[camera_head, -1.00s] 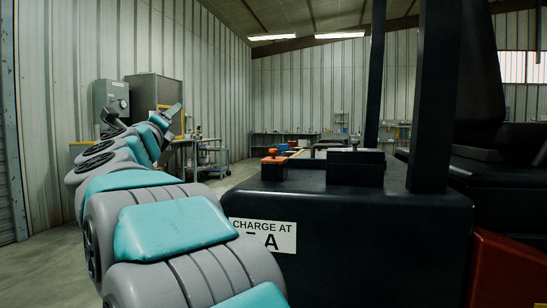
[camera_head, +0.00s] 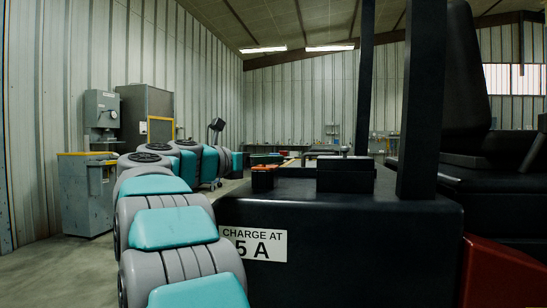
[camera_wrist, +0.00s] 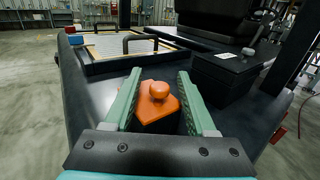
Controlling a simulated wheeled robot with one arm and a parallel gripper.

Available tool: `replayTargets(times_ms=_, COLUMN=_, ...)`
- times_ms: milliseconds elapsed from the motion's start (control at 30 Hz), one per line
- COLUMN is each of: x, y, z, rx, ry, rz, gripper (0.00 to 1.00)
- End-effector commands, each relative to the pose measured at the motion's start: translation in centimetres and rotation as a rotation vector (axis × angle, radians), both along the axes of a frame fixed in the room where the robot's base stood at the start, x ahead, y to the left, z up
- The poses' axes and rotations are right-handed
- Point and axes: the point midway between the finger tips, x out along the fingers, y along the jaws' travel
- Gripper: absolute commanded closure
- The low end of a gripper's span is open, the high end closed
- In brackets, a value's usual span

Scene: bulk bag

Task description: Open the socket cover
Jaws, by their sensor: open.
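My gripper (camera_wrist: 160,74) is open and empty in the wrist view. Its two teal fingers lie left and right of an orange cap with a round knob (camera_wrist: 157,96), which appears between them with a gap on each side. The cap sits on a small dark block on the truck's black top; it also shows in the head view (camera_head: 264,169). A black box with a pale knob (camera_wrist: 228,68) stands to its right, and also in the head view (camera_head: 345,173). No open socket shows, and I cannot tell which part is the cover. My fingertips are not clear in the head view.
The truck's black body (camera_head: 340,235) carries a "CHARGE AT 5 A" sign (camera_head: 254,244). Dark posts (camera_head: 422,110) and a seat (camera_head: 468,80) rise at right. A framed panel with a black handle (camera_wrist: 125,45) lies beyond the cap. Grey cabinets (camera_head: 86,195) stand at left.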

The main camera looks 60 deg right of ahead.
Motion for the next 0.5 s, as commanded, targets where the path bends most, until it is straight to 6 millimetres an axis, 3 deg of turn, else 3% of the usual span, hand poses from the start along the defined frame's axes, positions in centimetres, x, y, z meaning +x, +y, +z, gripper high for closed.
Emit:
replayTargets(times_ms=200, x=-0.4, y=-2.1, z=0.0, rx=0.000, ry=0.001, rz=0.002, gripper=0.44)
replayTargets(times_ms=500, x=-0.5, y=-2.6, z=0.0, rx=-0.001, ry=0.000, rz=0.003, gripper=0.44)
